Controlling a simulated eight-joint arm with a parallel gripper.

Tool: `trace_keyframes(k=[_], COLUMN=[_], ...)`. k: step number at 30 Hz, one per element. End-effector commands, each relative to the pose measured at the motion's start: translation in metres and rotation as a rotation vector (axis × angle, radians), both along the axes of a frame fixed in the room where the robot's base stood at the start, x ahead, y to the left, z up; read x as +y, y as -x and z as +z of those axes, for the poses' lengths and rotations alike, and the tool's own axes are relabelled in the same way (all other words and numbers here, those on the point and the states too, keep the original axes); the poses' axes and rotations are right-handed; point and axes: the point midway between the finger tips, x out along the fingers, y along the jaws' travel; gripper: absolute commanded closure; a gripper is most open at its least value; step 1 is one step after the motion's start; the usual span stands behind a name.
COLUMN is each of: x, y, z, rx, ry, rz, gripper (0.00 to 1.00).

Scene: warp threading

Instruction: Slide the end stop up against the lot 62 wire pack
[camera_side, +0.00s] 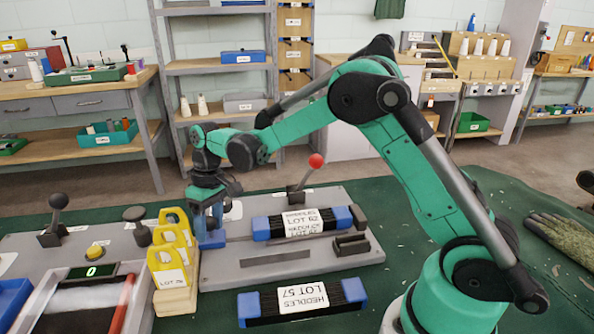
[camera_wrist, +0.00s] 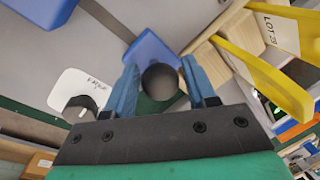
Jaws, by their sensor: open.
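The end stop is a blue block (camera_side: 211,240) at the left part of the grey fixture plate; in the wrist view its sloped blue body (camera_wrist: 150,52) carries a dark round knob (camera_wrist: 160,82). My gripper (camera_side: 207,214) is directly above it, pointing down. In the wrist view, my open gripper (camera_wrist: 163,78) has one blue finger on each side of the knob. The lot 62 wire pack (camera_side: 300,223), dark with blue ends and a white label, lies on the plate to the right, apart from the end stop. One blue end (camera_wrist: 45,10) shows at the wrist view's top left.
A red-knobbed lever (camera_side: 315,161) stands behind the pack. Yellow cards in a wooden holder (camera_side: 175,298) stand close on the left. A lot 57 pack (camera_side: 300,300) lies in front of the plate (camera_side: 220,270). A dark block (camera_side: 357,217) sits at the pack's right end.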

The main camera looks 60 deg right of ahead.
Motion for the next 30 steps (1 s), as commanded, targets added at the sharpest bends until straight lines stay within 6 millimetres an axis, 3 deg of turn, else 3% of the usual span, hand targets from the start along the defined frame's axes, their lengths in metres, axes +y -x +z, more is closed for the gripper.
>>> trace_keyframes(k=[6,12,30], x=[0.0002,0.0001,-0.0003], y=[-0.0001,-0.0001,-0.0002], z=[-0.0006,-0.0004,-0.0001], rx=[-0.001,-0.001,-0.001], ry=[0.0,0.0,0.001], rz=[0.0,0.0,-0.001], gripper=[0.5,1.0,1.0])
